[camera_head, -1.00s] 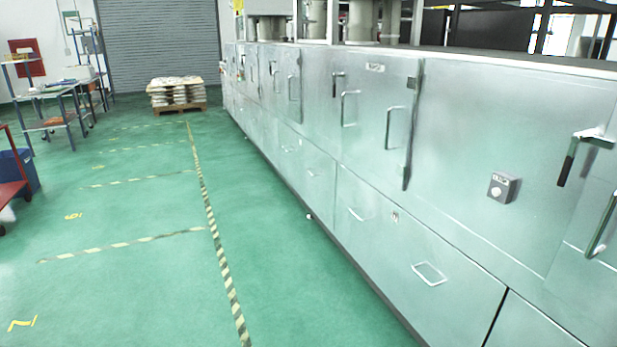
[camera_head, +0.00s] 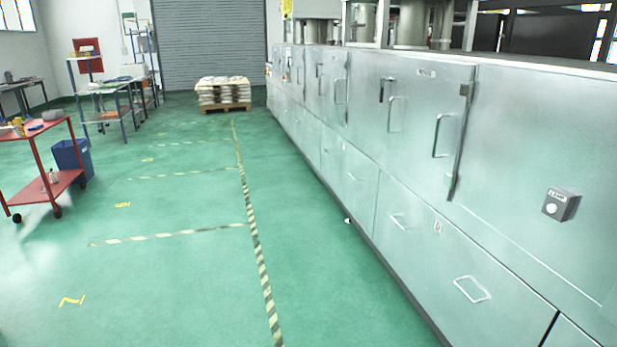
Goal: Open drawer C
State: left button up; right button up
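A long row of grey metal cabinets runs along the right side of the head view. Its lower part is a row of drawers, all flush and closed as far as I can see. The nearest large drawer (camera_head: 455,255) has two wire handles, one at its right (camera_head: 472,289) and one at its upper left (camera_head: 398,222). A small mark sits between these handles, too small to read for sure. I cannot tell which drawer is C. Neither of my grippers shows in the view.
Green floor with a striped yellow-black line (camera_head: 252,230) lies open left of the cabinets. A red cart (camera_head: 40,185) and a blue bin (camera_head: 72,158) stand at the left. A loaded pallet (camera_head: 224,94) stands far back before a grey shutter (camera_head: 208,40).

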aim_at(362, 169)
jog(key=i+u, duration=0.15)
jog(key=i, duration=3.3)
jog(key=i+z, duration=0.15)
jog(key=i, duration=0.3)
jog(key=i+j+z, duration=0.2)
jog(key=i, duration=0.25)
jog(key=i+j+z, duration=0.15)
jog(key=i, duration=0.3)
